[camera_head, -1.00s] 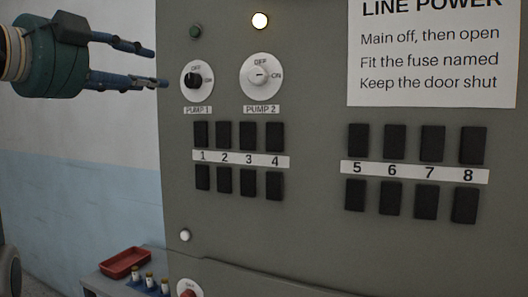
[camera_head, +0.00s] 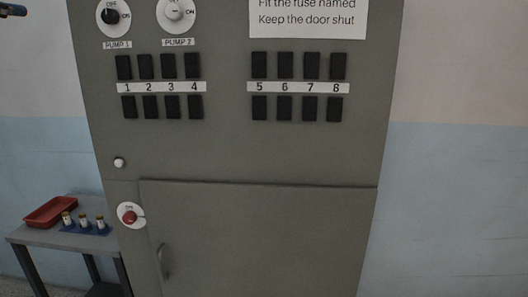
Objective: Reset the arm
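Only the tip of my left gripper (camera_head: 12,10) shows, a dark blue finger at the top left corner of the head view. It is left of the grey cabinet (camera_head: 230,150) and apart from it. The rest of that gripper is out of frame, so its opening cannot be judged. My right gripper is not in view. The cabinet carries the PUMP 1 knob (camera_head: 112,16) with a black centre and the PUMP 2 knob (camera_head: 176,12) with a white centre.
A low side table (camera_head: 60,238) at left holds a red tray (camera_head: 50,211) and several small fuses on a blue holder (camera_head: 86,229). The cabinet's lower door (camera_head: 270,235) looks shut, with a handle (camera_head: 164,262) and a red main switch (camera_head: 130,215) beside it. Free floor is barely visible.

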